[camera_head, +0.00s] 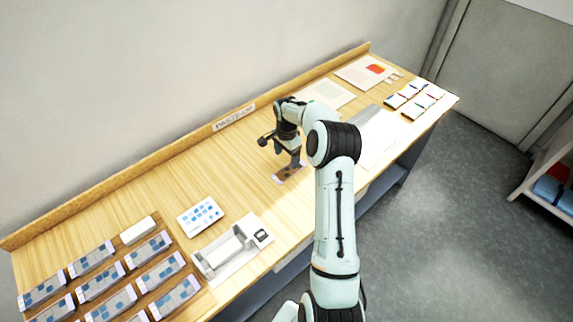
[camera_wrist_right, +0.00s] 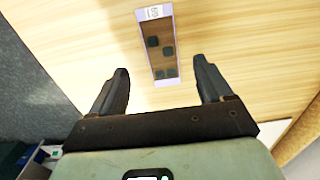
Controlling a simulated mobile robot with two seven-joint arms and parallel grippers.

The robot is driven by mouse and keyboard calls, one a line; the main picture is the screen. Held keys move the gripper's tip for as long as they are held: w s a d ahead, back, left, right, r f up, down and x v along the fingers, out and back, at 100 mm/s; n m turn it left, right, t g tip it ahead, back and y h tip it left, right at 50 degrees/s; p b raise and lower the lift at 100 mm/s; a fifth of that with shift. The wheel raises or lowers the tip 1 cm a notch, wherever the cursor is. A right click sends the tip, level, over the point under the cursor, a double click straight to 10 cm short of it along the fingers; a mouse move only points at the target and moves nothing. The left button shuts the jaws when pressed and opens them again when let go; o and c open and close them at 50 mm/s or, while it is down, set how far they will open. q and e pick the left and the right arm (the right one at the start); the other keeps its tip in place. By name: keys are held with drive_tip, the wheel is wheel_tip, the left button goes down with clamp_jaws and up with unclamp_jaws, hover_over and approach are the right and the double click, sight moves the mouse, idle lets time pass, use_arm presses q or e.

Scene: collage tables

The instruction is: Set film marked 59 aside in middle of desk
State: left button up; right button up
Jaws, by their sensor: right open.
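A film strip (camera_wrist_right: 159,55) with a pale border, a brown middle and dark squares lies flat on the wooden desk (camera_head: 240,140). In the head view the film (camera_head: 287,174) lies in the middle of the desk, just below my right gripper (camera_head: 295,160). In the right wrist view my right gripper (camera_wrist_right: 162,88) is open, with its fingers apart and nothing between them; the film lies beyond the fingertips. My left gripper is not in view.
Several films (camera_head: 130,270) lie in rows on a brown board at the front left, beside a white block (camera_head: 138,230). A blue-patterned card (camera_head: 200,215) and a grey-white device (camera_head: 232,248) stand near the middle. Papers (camera_head: 362,72) and small cards (camera_head: 415,98) lie at the far right.

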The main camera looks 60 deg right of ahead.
wheel_tip(320, 180, up, 5)
idle(0.8)
